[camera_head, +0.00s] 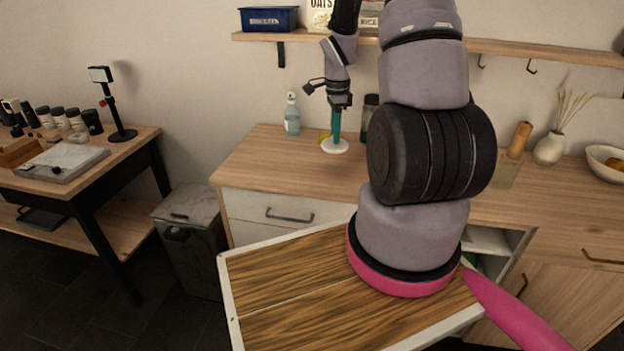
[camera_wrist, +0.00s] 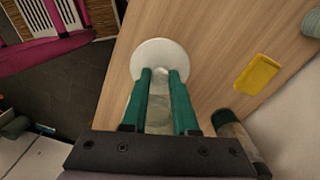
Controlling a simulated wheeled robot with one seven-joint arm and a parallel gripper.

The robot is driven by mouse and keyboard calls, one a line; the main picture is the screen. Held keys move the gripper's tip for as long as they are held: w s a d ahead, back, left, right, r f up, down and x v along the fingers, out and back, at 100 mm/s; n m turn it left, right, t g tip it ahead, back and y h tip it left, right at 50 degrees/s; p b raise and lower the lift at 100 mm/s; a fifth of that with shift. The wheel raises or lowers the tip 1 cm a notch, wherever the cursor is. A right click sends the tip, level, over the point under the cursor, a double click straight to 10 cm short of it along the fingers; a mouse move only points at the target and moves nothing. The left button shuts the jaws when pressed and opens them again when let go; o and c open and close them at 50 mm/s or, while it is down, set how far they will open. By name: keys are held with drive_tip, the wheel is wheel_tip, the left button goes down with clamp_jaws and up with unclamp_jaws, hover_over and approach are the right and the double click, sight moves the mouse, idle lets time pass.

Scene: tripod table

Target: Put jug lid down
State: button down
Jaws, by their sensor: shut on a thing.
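The jug lid (camera_head: 334,148) is a white round disc at the wood counter (camera_head: 262,150), left of my arm in the head view. My gripper (camera_head: 336,137) points down with its green fingers shut on the lid from above. In the wrist view the lid (camera_wrist: 158,52) shows as a white disc beyond the fingertips (camera_wrist: 160,76), with a pale part between the fingers. The lid looks level and very close to the counter top; I cannot tell whether it touches. No jug is clearly recognisable.
A yellow sponge (camera_wrist: 257,73) and a dark-lidded jar (camera_wrist: 230,126) stand close to my gripper. A soap bottle (camera_head: 292,116) is at the back left. The counter's front left is clear. A shelf (camera_head: 520,50) hangs above; a bin (camera_head: 190,235) stands left of the drawers.

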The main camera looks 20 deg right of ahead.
sight(332, 144)
drive_tip(key=f, duration=0.3)
drive_tip(key=a+f, duration=0.1)
drive_tip(key=f, duration=0.1)
drive_tip(key=shift+f, duration=2.8)
drive_tip(key=c, duration=0.7)
unclamp_jaws()
drive_tip(key=shift+f, duration=0.1)
